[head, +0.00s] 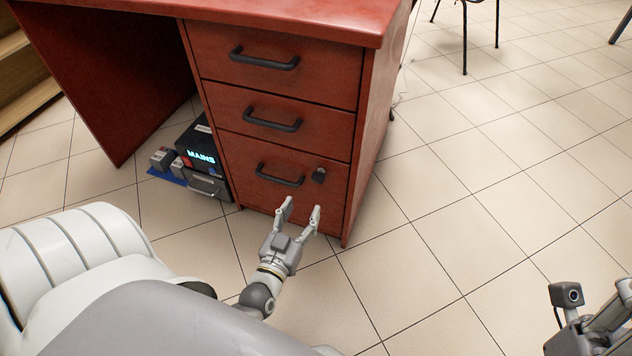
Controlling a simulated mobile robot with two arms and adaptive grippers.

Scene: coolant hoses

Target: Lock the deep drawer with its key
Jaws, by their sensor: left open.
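The deep drawer (265,196) is the lowest and tallest of the desk's three drawers, and it looks shut. It has a dark bar handle (280,176). A dark key or lock piece (319,176) sits at its upper right; I cannot tell its turn angle. My left gripper (300,210) is open and empty, in front of the drawer's lower part, below and slightly left of the lock piece. My right arm shows at the lower right, but its fingertips are not visible.
The red desk (290,22) stands on a tiled floor. A dark box (203,158) with a lit "MAINS" label stands under it, beside small boxes on a blue mat (172,174). A shelf (22,80) is at the far left.

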